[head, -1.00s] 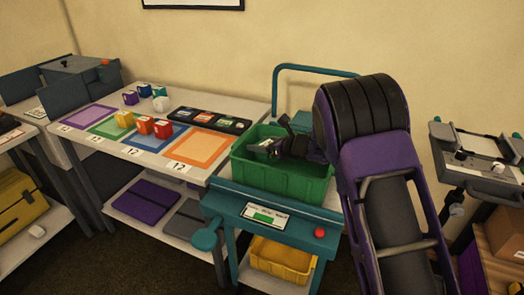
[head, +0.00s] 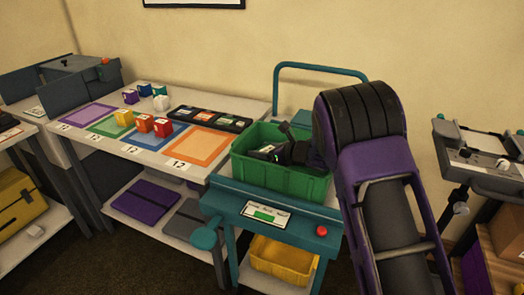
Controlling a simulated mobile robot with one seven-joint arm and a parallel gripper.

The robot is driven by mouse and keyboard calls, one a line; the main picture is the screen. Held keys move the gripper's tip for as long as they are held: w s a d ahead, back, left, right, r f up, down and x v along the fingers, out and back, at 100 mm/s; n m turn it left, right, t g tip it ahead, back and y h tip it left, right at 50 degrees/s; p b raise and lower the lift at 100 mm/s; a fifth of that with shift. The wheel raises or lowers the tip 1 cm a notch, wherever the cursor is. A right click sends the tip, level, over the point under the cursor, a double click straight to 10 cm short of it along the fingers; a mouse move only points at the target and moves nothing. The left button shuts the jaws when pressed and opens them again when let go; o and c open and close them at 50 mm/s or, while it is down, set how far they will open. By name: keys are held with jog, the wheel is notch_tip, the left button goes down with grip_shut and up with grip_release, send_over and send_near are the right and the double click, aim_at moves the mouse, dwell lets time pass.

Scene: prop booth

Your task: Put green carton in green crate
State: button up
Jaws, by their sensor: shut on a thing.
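The green crate (head: 283,178) stands on a teal cart right of the white table. My arm reaches over the crate from the right. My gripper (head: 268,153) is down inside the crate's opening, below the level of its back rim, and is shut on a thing. Only a small dark and pale patch with a bit of green shows at the fingertips; the held thing is mostly hidden, so I cannot tell its shape.
The white table (head: 215,113) holds several coloured cartons, outlined colour squares and a black tray (head: 209,119). A teal rail (head: 318,66) arches behind the crate. A yellow bin (head: 283,258) sits below on the cart. A grey device (head: 480,155) stands at the right.

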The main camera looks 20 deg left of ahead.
jog(key=o, duration=1.5)
jog(key=shift+c, duration=0.2)
jog(key=r+p, duration=0.2)
jog(key=shift+p, duration=0.35)
jog(key=v, duration=1.1)
jog(key=shift+s+d+b, duration=0.2)
jog(key=shift+d+b, duration=0.1)
jog(key=shift+d, duration=0.1)
jog(key=shift+f, duration=0.1)
